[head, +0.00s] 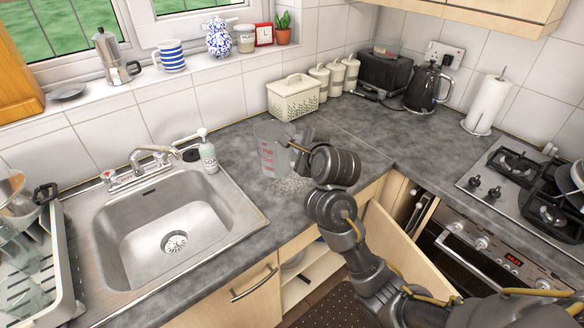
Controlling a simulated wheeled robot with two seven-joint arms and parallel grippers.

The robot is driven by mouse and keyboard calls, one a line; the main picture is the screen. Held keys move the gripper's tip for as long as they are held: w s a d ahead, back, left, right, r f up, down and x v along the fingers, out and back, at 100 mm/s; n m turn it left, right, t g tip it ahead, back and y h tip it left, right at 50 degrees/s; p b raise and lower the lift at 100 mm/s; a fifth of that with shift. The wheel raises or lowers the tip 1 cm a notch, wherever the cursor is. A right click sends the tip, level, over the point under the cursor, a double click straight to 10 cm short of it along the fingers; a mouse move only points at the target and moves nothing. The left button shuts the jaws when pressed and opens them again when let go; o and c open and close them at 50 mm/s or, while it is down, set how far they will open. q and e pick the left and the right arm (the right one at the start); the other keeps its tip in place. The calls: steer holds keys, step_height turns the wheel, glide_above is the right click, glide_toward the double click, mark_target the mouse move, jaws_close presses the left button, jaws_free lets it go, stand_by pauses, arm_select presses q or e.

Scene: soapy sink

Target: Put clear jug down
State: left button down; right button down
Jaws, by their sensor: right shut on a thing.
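The clear jug (267,153) with red markings is at the worktop (240,140), right of the sink. My right gripper (292,150) is shut on the jug from its right side. The jug looks upright, and its base is close to the worktop; I cannot tell whether it touches. The gripper's fingers are partly hidden by my own wrist. My left gripper is not in view.
The sink (205,228) and a soap bottle (207,152) are left of the jug. The hob (520,185) is at the right. An open cupboard door (395,245) is below the worktop.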

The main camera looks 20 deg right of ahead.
mark_target(291, 158)
steer(key=w+f, duration=0.2)
steer(key=shift+w+d+p, duration=0.2)
steer(key=shift+w+p, duration=0.2)
steer(key=w+f, duration=0.2)
steer(key=f, duration=0.1)
steer(key=w+f+p, duration=0.1)
steer(key=w, duration=0.1)
steer(key=shift+a+f, duration=0.15)
steer(key=shift+a, duration=0.2)
steer(key=shift+d+f, duration=0.1)
steer(key=shift+f, duration=0.05)
step_height(291, 158, down, 3)
steer(key=shift+w+f+p, duration=0.1)
steer(key=shift+w+p, duration=0.05)
steer(key=shift+p, duration=0.9)
steer(key=shift+f, duration=0.15)
